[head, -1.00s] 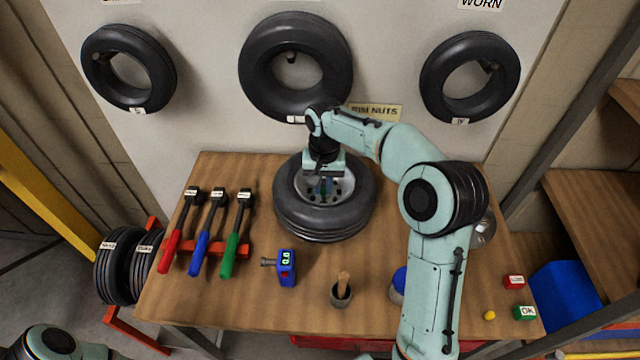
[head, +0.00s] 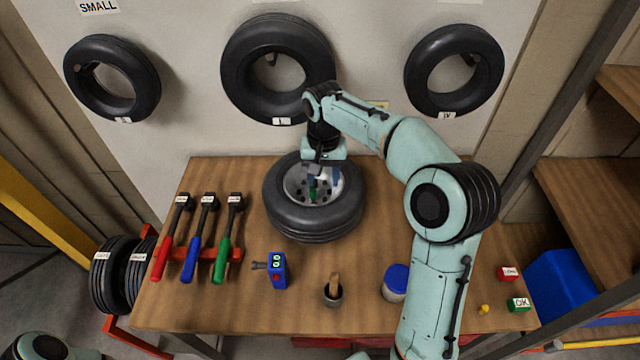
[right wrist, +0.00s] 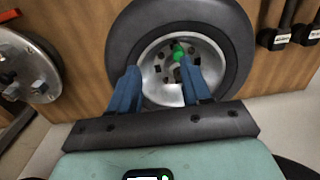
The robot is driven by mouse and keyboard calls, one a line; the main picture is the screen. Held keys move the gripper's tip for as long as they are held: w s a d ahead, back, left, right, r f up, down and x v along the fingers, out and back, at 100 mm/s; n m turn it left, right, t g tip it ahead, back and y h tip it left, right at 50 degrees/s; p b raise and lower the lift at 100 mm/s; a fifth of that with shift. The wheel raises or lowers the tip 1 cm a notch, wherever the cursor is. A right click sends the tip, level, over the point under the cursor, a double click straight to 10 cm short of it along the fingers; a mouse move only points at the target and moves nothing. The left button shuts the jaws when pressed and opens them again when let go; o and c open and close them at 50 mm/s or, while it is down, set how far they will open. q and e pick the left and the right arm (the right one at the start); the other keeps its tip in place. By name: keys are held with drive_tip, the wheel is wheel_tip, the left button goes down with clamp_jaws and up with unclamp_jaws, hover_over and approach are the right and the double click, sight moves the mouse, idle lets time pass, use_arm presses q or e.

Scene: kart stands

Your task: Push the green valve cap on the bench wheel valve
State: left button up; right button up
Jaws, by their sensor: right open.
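The bench wheel, a black tire (head: 314,224) with a silver rim, lies flat on the bench; its rim (right wrist: 153,85) shows in the right wrist view. The green valve cap (right wrist: 178,53) stands inside the rim; in the head view it is a small green spot (head: 313,188) just below the fingers. My right gripper (head: 322,177) is over the rim. Its two blue fingers (right wrist: 160,78) are apart with nothing between them, and the cap shows beyond the fingertips, nearer the right one. I cannot tell whether a finger touches it. My left gripper is out of view.
Red, blue and green-handled tools (head: 205,240) lie left of the wheel. A blue gauge (head: 277,270), a cup with a wooden handle (head: 333,292) and a blue-lidded jar (head: 396,283) stand in front. Red (head: 508,273) and green (head: 518,305) blocks sit at right.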

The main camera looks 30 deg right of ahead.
drive_tip(key=r, duration=0.2)
drive_tip(key=s, duration=0.1)
drive_tip(key=shift+d+r, duration=0.4)
